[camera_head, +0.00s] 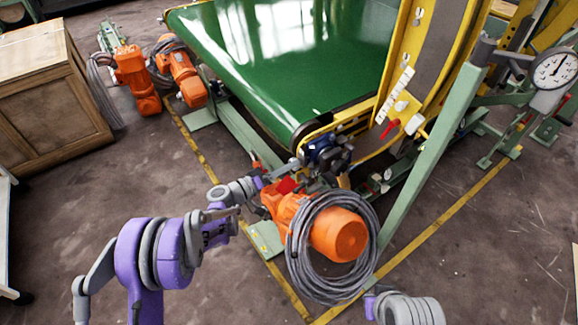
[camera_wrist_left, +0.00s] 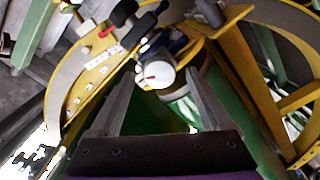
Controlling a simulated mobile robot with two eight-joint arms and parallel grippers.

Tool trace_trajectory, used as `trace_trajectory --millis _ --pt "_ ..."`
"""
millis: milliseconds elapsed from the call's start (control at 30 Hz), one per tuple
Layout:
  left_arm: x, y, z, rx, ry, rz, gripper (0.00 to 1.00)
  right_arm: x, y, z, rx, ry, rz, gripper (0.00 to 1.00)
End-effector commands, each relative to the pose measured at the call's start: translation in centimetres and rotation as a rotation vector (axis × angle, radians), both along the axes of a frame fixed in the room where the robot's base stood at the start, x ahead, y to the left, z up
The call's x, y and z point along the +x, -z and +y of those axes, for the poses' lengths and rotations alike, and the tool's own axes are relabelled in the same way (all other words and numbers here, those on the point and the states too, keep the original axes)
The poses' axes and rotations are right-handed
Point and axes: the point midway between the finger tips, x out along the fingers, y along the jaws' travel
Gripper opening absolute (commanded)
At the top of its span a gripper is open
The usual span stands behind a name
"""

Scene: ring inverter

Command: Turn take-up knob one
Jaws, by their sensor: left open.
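A round white knob face with a red mark (camera_wrist_left: 155,76) shows in the left wrist view, on a dark blue and black fitting at the conveyor's yellow frame. I cannot tell whether it is take-up knob one. In the head view the blue and black fitting (camera_head: 328,152) sits at the belt's near corner. My left gripper (camera_head: 304,168) reaches it from the left. In the left wrist view my left gripper (camera_wrist_left: 158,84) is open, its fingers either side of the white knob face; contact cannot be told. My right gripper is out of view; part of my right arm shows bottom right.
An orange motor with coiled grey cable (camera_head: 338,235) stands just below the left gripper. A red handle (camera_head: 390,128) is on the yellow frame (camera_head: 432,85). A green post (camera_head: 435,150) and a dial gauge (camera_head: 553,70) are right. A wooden cabinet (camera_head: 50,100) stands left.

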Motion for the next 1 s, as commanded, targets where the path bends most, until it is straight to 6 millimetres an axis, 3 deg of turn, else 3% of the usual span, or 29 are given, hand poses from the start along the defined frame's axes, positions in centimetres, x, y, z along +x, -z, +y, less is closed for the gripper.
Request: trace_trajectory --millis 433,600,1000 --pt "-4.9 0.0 6.8 0.001 -0.002 0.000 0.82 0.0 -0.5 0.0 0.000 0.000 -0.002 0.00" --pt "-5.6 0.0 7.7 0.001 -0.001 0.000 0.82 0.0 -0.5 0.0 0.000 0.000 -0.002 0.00" --pt "-5.7 0.0 7.8 0.000 0.001 0.000 0.82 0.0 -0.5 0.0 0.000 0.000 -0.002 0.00"
